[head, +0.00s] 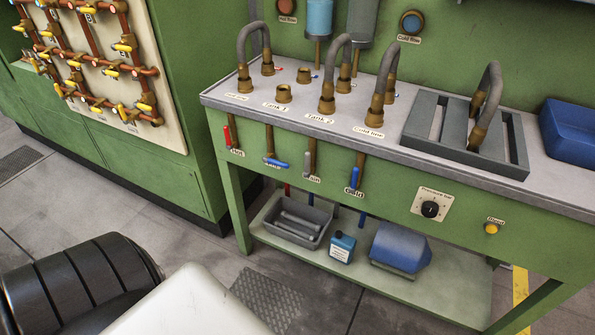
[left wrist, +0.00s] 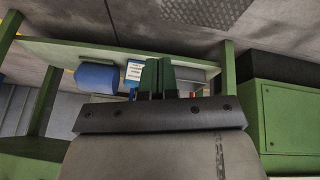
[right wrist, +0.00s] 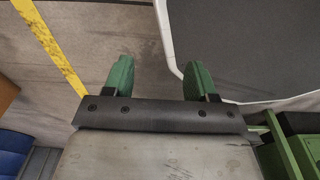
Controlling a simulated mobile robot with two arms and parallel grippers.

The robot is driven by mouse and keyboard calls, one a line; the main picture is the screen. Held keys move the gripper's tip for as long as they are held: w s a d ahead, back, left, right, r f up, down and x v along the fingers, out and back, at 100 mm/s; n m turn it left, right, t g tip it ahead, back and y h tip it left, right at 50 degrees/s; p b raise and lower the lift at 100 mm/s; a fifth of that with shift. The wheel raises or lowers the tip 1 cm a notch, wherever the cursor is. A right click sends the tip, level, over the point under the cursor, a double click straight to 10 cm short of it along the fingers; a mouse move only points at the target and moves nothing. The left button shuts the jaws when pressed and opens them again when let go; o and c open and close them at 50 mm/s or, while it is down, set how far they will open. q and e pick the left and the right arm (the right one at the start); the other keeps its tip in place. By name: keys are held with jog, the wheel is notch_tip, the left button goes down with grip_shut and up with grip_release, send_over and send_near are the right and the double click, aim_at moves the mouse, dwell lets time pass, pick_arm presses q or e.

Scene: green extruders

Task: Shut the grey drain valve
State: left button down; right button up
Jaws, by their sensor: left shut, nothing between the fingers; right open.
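The grey drain valve handle (head: 307,163) is on the green front panel of the bench in the head view, below a brass pipe and beside a label. It points downward. Neither gripper shows in the head view, and the valve cannot be made out in the wrist views. My left gripper (left wrist: 159,63) is shut and empty in the left wrist view, with the bench's lower shelf behind it. My right gripper (right wrist: 155,76) is open and empty over the floor in the right wrist view.
A blue lever (head: 277,162) lies sideways left of the drain valve. A red handle (head: 228,136) and another blue handle (head: 354,178) hang on the same panel. Below, the shelf (head: 431,294) holds a grey tray (head: 276,231), a bottle (head: 341,248) and a blue container (head: 402,247).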

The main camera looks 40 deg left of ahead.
pick_arm(q)
jog(key=w+a+r+n+t+y+b, duration=0.1)
jog(key=w+a+r+n+t+b, duration=0.1)
jog(key=w+a+r+n+t, duration=0.5)
jog(key=w+a+r+n+b, duration=0.25)
jog(key=w+a+r, duration=0.35)
jog(key=w+r, duration=0.5)
jog(key=w+r+n+t+b, duration=0.1)
jog(key=r+n+t, duration=0.1)
jog(key=r, duration=0.8)
jog(key=w+r+n+t+h+b, duration=0.1)
jog(key=w+r+t, duration=0.1)
jog(key=r, duration=0.9)
jog(key=shift+w+a+n+t+b, duration=0.25)
jog(key=shift+n+t+b, duration=0.1)
jog(key=shift+t, duration=0.55)
pick_arm(e)
jog(key=w+f, duration=0.3)
jog(key=f, duration=0.3)
jog(key=shift+w+a+f, duration=0.2)
jog(key=shift+w+a, duration=0.05)
jog(key=shift+a, duration=0.15)
